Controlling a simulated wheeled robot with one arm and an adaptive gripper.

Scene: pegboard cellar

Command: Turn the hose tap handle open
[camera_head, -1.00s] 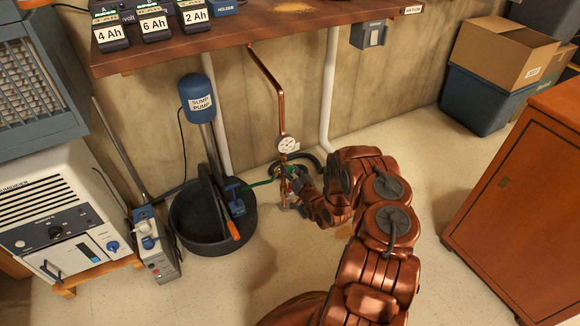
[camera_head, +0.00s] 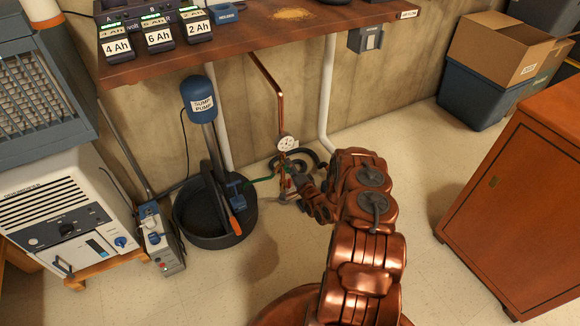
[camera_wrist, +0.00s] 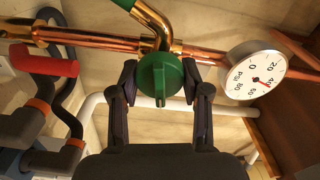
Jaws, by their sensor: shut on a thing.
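The hose tap has a round green handle (camera_wrist: 160,80) with a raised bar, on a brass body (camera_wrist: 160,38) fixed to copper pipe. A green hose (camera_wrist: 125,4) joins the brass outlet at the top of the wrist view. My gripper (camera_wrist: 160,85) is shut on the green handle, one dark finger on each side of it. In the head view my gripper (camera_head: 303,188) reaches the pipework low by the wall, where the handle is too small to make out.
A pressure gauge (camera_wrist: 256,72) sits right of the handle, and a red lever (camera_wrist: 44,62) left of it. The sump pump (camera_head: 200,95) stands in a black basin (camera_head: 185,225) left of the pipes. The workbench (camera_head: 270,32) overhangs; a wooden cabinet (camera_head: 525,200) stands at right.

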